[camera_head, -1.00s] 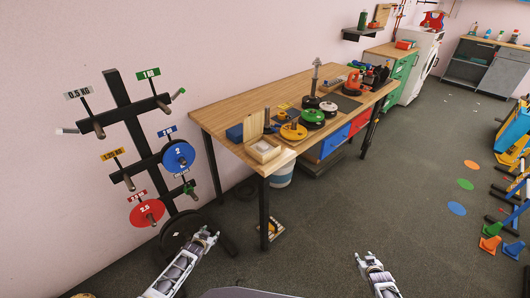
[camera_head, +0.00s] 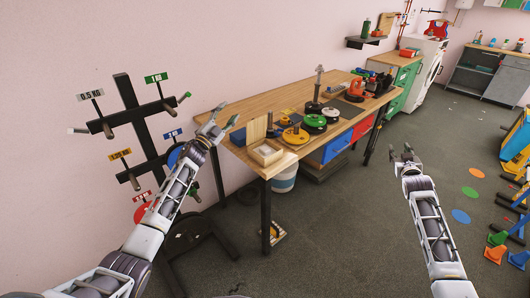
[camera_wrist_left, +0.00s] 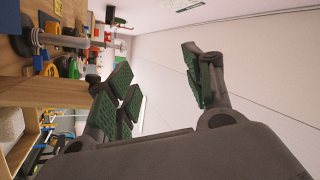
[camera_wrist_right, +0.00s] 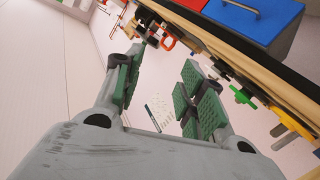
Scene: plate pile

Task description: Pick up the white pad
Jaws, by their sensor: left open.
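A small pale pad (camera_head: 266,150) appears to lie in an open wooden box (camera_head: 283,158) at the table's near left corner. In the left wrist view a white, rough-textured block (camera_wrist_left: 10,125) shows at the left edge, probably the same pad. My left gripper (camera_head: 220,122) is open and empty, raised left of the box and apart from it. Its green-padded fingers are spread in its wrist view. My right gripper (camera_head: 404,154) is open and empty, over the floor right of the table and far from the box.
The wooden table (camera_head: 240,108) carries a yellow weight plate (camera_head: 295,136), a green plate (camera_head: 314,123) and other tools behind the box. A weight rack (camera_head: 130,105) stands by the wall at left.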

